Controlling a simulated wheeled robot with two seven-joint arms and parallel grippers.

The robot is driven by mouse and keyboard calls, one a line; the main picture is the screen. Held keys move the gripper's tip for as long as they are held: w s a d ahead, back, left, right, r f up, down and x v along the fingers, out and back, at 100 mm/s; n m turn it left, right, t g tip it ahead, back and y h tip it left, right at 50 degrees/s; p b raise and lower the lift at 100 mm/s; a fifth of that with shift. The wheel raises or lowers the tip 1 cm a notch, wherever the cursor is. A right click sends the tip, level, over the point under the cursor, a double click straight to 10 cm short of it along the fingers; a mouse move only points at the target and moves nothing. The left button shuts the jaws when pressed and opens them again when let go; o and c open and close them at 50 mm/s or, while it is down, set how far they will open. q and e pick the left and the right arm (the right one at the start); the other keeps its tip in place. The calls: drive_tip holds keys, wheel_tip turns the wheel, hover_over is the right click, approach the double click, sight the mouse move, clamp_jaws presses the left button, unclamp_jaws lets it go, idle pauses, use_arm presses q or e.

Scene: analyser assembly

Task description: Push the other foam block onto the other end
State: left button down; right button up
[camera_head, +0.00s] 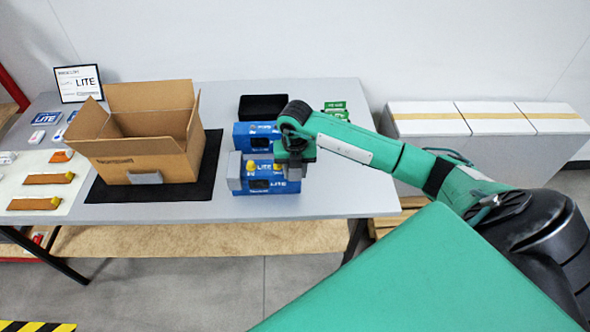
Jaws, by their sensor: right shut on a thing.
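The front blue analyser (263,184), marked LITE with a yellow part on top, sits near the table's front edge. A grey foam block (235,172) covers its left end. My right gripper (294,168) points down at the analyser's right end and is shut on the other foam block, which is mostly hidden by the fingers. Whether that block is seated on the end cannot be told. My left gripper is not in view.
An open cardboard box (142,135) stands on a black mat (205,185) to the left, with a small grey piece (145,178) at its front. A second blue unit (256,136) and a black tray (263,107) are behind the analyser. Bare table (345,195) lies to the right.

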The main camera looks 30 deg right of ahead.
drive_tip(key=shift+f, duration=0.1)
drive_tip(key=o, duration=1)
drive_tip(key=shift+o, duration=0.2)
drive_tip(key=shift+r+p, duration=2.1)
drive_tip(key=shift+r, duration=1.45)
